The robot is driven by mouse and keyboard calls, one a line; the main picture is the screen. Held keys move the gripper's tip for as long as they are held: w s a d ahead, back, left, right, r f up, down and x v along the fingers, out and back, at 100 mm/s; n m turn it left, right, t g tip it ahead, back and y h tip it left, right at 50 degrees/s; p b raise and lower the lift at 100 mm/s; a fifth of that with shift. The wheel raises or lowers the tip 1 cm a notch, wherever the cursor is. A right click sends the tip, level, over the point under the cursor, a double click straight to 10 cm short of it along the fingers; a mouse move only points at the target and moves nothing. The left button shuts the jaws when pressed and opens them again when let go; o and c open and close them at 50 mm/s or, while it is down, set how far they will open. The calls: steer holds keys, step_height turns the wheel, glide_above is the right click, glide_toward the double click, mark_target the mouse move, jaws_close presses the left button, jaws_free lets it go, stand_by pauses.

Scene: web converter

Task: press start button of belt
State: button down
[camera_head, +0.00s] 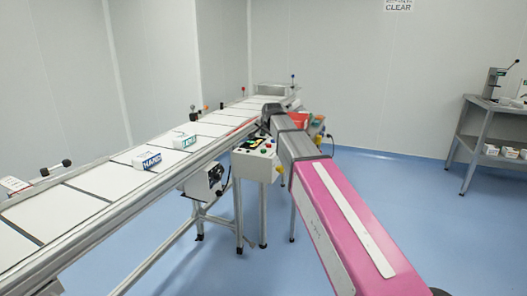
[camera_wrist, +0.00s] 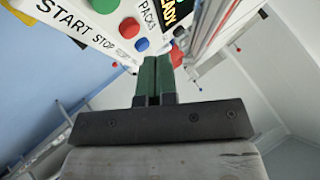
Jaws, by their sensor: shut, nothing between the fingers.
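In the wrist view, a white control panel (camera_wrist: 75,28) carries a green button (camera_wrist: 104,4) at the top edge, partly cut off, near the word START. A red button (camera_wrist: 130,25) sits near the word STOP, with a blue button (camera_wrist: 113,45) beyond it. The fingers of my gripper (camera_wrist: 155,60) are shut together and empty, and they appear below these buttons in the picture. I cannot tell how far they are from the panel. In the head view the control box (camera_head: 259,168) stands beside the belt (camera_head: 110,179), left of my arm.
Small cartons, one white and blue (camera_head: 147,160) and one white and green (camera_head: 184,141), lie on the belt. A grey box with a black knob (camera_head: 205,182) hangs under the belt's near side. A grey table (camera_head: 485,130) stands at the far right. Blue floor between is clear.

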mark_target(265, 150)
steer(key=shift+f, duration=2.5)
steer(key=shift+f, duration=0.1)
steer(key=shift+f, duration=0.35)
